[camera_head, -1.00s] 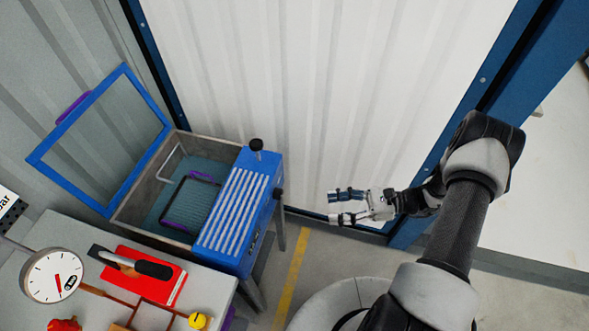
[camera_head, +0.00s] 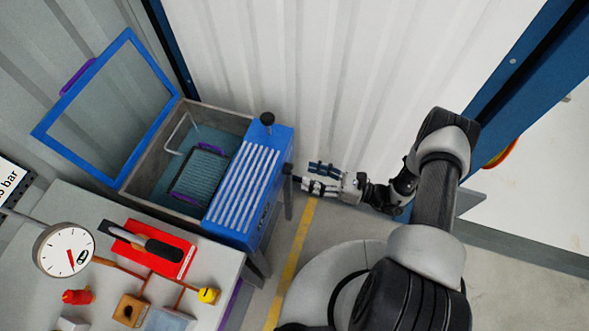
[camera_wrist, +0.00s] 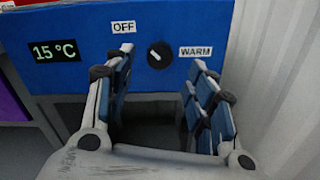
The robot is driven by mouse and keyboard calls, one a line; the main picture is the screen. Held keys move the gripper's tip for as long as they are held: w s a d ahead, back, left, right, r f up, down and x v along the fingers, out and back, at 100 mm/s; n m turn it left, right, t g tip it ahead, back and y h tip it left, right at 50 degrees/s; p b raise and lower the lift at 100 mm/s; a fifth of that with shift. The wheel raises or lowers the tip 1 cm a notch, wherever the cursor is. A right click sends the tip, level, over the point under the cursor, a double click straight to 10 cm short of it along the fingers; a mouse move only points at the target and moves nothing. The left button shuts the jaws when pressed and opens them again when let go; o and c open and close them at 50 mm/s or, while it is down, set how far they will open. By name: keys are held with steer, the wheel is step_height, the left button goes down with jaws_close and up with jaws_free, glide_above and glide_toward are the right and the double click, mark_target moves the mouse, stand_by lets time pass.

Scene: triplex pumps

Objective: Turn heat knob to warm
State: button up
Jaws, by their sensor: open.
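The heat knob (camera_wrist: 159,54) is a round black dial with a white mark, on a blue panel (camera_wrist: 90,30) in the wrist view. Its mark points up and left, toward the OFF label (camera_wrist: 123,27). The WARM label (camera_wrist: 195,51) is to its right. A display (camera_wrist: 55,50) on the panel reads 15 °C. My gripper (camera_wrist: 162,62) is open and empty, its fingers to the left and right of the knob in the picture. I cannot tell how far the tips are from the panel. In the head view, my gripper (camera_head: 308,177) is close to the right side of the blue-fronted bath (camera_head: 255,205).
The bath's blue-framed lid (camera_head: 105,105) stands open. A grey bench (camera_head: 90,205) at lower left holds a dial gauge (camera_head: 64,250), a red case (camera_head: 165,258) and small parts. A corrugated white wall (camera_head: 330,70) rises behind my gripper.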

mark_target(292, 170)
steer(key=x, duration=0.6)
steer(key=shift+a, duration=0.2)
steer(key=c, duration=1.1)
